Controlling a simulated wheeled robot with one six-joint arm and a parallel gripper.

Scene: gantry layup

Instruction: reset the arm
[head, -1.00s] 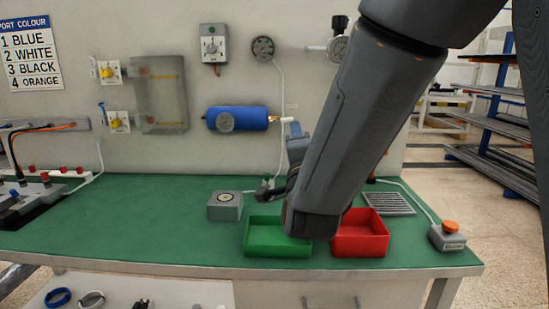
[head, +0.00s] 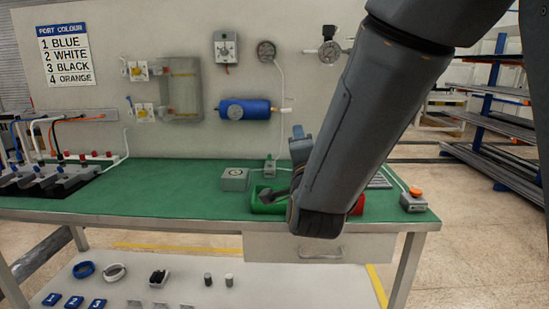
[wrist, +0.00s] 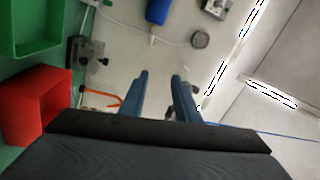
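My gripper (wrist: 160,76) shows in the wrist view as two blue fingers standing apart, with nothing between them. They point toward the grey back panel (wrist: 130,45) and its fittings. In the head view my arm crosses the right half of the picture, and the blue part of my gripper (head: 298,146) shows partly behind it, over the back of the bench. The rest of the gripper is hidden there by the arm.
A green tray (head: 268,208) and a red tray (head: 358,206) sit on the green bench top (head: 150,200), partly behind my arm. A blue cylinder (head: 245,109) is on the panel. A stop-button box (head: 413,202) stands at the right edge.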

